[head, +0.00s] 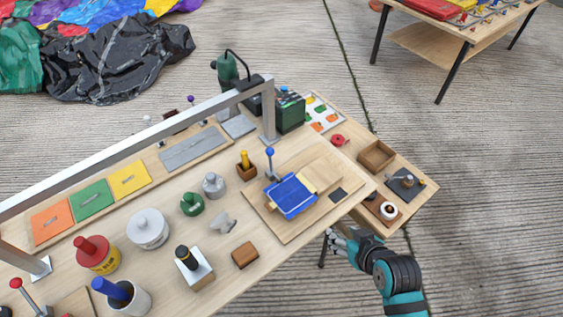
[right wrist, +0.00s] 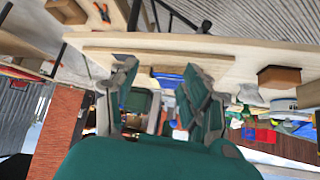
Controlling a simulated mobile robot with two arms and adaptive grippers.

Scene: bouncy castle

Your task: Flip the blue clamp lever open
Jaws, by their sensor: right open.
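The blue clamp lever (head: 270,153) is a thin upright stalk with a blue ball on top. It stands at the far left edge of a wooden board, behind a blue padded block (head: 291,195) that lies on the board. The clamp's lower part is partly hidden by the block. My right gripper (head: 338,240) is open and empty beyond the table's front right edge, apart from the lever. My left gripper is not in view.
The wooden board (head: 284,228) lies on the workbench. A wooden block (head: 245,255), a green weight (head: 192,204) and a cup with a yellow handle (head: 246,165) stand near it. A metal frame (head: 120,129) spans the bench.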

